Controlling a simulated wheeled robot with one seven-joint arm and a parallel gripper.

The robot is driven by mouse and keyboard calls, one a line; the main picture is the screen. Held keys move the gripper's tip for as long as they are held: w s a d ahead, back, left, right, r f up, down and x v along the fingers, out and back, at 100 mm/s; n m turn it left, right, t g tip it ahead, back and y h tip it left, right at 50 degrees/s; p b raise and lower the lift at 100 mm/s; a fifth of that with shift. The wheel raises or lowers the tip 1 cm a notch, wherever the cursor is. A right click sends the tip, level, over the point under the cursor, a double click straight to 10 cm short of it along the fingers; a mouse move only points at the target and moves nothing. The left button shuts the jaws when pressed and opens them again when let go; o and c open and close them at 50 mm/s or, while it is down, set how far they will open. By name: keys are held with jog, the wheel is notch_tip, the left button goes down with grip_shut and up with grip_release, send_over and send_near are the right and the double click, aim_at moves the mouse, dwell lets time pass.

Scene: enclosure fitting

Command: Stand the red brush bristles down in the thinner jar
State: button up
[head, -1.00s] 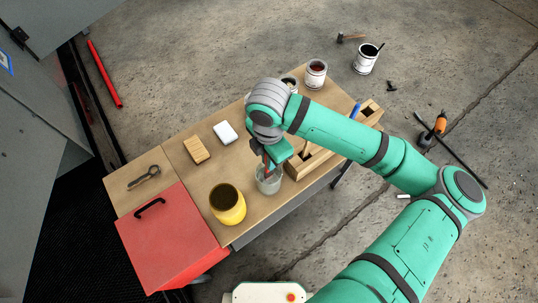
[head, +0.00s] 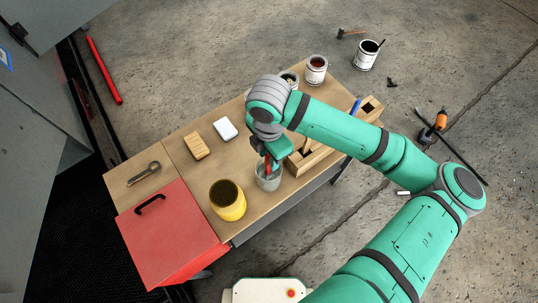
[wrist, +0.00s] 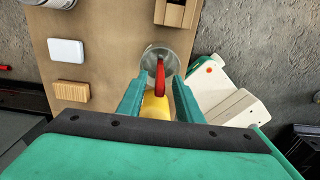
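The red brush (wrist: 161,78) stands in the clear thinner jar (head: 268,182), its handle rising above the rim. The jar's round mouth shows in the wrist view (wrist: 149,57). The brush's lower end is inside the jar, and I cannot make out its bristles. My gripper (wrist: 161,82) is just above the jar, with its fingers on either side of the red handle and gaps visible between them and it. The gripper looks open. In the head view, my gripper (head: 270,155) partly hides the brush.
A yellow can (head: 228,202) stands close left of the jar, and a wooden rack (head: 308,160) close right. A wooden block (head: 195,146), a white block (head: 225,130), a wrench (head: 145,174) and a red box (head: 170,235) are farther left. Paint tins (head: 316,70) stand at the back.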

notch_tip(320, 180, up, 10)
jog(key=shift+r, duration=0.2)
dwell(1.1)
